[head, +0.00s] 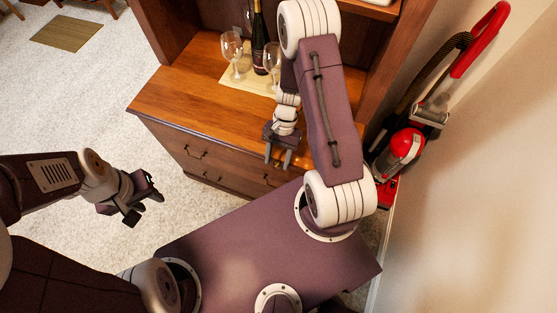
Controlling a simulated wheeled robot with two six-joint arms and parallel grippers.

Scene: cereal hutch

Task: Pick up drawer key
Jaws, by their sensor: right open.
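My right gripper (277,162) is open and points down in front of the front edge of the wooden hutch's counter (190,85), near the upper drawer front. A tiny brass-coloured spot (278,165) shows between or behind its fingertips. I cannot tell whether it is the drawer key or a lock fitting. No key can be clearly made out elsewhere. My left gripper (148,207) appears open and empty, over the carpet left of the hutch.
Wine glasses (232,50) and a dark bottle (259,40) stand on a mat on the counter. Drawer handles (194,152) stick out from the hutch front. A red vacuum cleaner (405,146) stands by the right wall. Carpet (60,110) is clear at left.

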